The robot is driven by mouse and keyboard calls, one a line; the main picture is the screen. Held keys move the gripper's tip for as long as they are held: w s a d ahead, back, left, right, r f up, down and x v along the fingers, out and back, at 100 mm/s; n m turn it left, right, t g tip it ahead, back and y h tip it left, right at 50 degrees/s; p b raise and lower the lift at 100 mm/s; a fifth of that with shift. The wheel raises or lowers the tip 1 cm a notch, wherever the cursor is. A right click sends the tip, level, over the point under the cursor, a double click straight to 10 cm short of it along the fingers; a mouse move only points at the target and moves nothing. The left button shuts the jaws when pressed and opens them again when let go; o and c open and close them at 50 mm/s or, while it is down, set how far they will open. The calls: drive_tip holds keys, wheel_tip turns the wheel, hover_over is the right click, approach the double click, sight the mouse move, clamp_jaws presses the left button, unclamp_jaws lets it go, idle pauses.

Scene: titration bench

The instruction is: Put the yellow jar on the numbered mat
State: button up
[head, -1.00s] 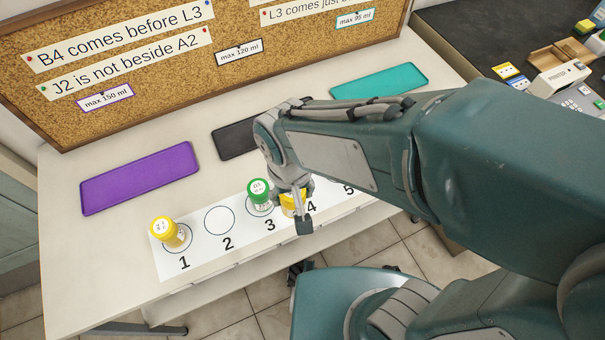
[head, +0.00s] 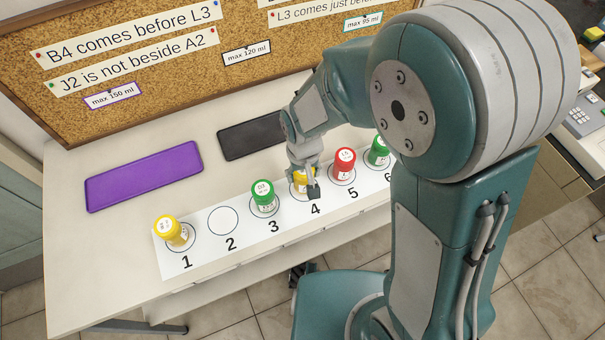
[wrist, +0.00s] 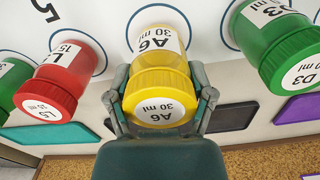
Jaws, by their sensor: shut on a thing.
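The yellow jar labelled A6 (head: 300,178) is upright at spot 4 of the white numbered mat (head: 222,252); it fills the middle of the wrist view (wrist: 160,85). My gripper (head: 308,182) is shut on it, with one finger on each side of the jar in the wrist view (wrist: 160,100). The jar's base appears to be at the printed circle; whether it touches the mat is hard to tell. A second yellow jar (head: 170,231) stands on spot 1. Spot 2 is empty.
A green jar labelled D3 (head: 263,195) stands on spot 3, a red jar (head: 344,162) on spot 5 and another green jar (head: 379,150) on spot 6. Behind lie a purple tray (head: 144,176) and a black tray (head: 252,136), beneath a cork board (head: 150,45).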

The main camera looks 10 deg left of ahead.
drive_tip(key=shift+d+f, duration=0.15)
drive_tip(key=shift+f, duration=0.45)
drive_tip(key=o, duration=1.1)
wheel_tip(320, 180, up, 12)
drive_tip(key=shift+r, duration=0.1)
drive_tip(key=s+d+r+m+t, duration=0.1)
drive_tip(key=s+d+r+t, duration=0.1)
drive_tip(key=d, duration=0.4)
drive_tip(key=s+d+r+m+t, duration=0.1)
drive_tip(key=s+d+r+m, duration=0.1)
drive_tip(key=d+r, duration=0.4)
drive_tip(key=s+d+r+m+t, duration=0.1)
drive_tip(key=s+d+r, duration=0.3)
drive_tip(key=d, duration=0.4)
drive_tip(key=shift+s+r+m+t, duration=0.35)
drive_tip(key=shift+r+t, duration=0.2)
drive_tip(key=shift+t, duration=0.25)
